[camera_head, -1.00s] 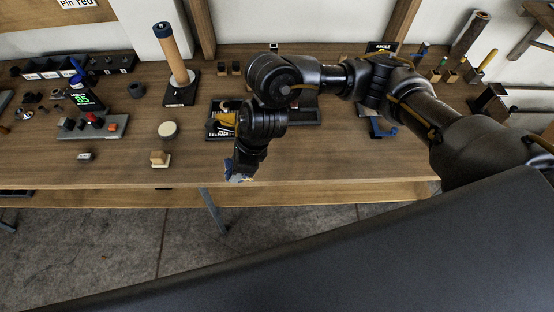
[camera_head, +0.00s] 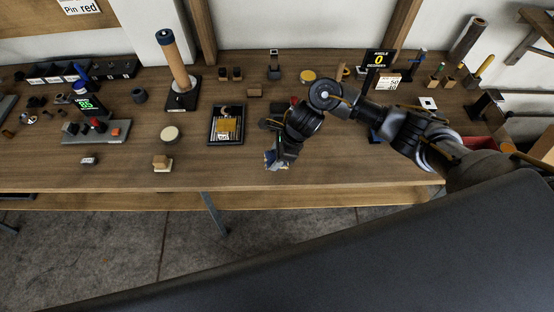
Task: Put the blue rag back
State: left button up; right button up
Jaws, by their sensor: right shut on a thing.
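My right arm comes in from the right, and its right gripper (camera_head: 275,160) points down over the front part of the wooden workbench (camera_head: 330,175). It is shut on a small bluish thing, which looks like the blue rag (camera_head: 269,158); only a little of it shows at the fingertips. Whether it touches the bench top is hard to tell. My left gripper is out of view.
A black tray (camera_head: 211,136) with a yellowish item lies left of the gripper. A round pale disc (camera_head: 170,133), a small wooden block (camera_head: 162,162) and an upright roller (camera_head: 172,60) stand further left. A red bin (camera_head: 479,146) is at the right. Bench between gripper and tray is clear.

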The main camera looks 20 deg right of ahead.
notch_tip(320, 180, down, 3)
jog(key=shift+d+f+p, duration=0.1)
jog(key=shift+d+p, duration=0.05)
jog(key=shift+p, duration=0.6)
jog(key=shift+f, duration=0.15)
jog(key=shift+f+b, duration=0.15)
jog(key=shift+b, duration=0.15)
jog(key=o, duration=0.9)
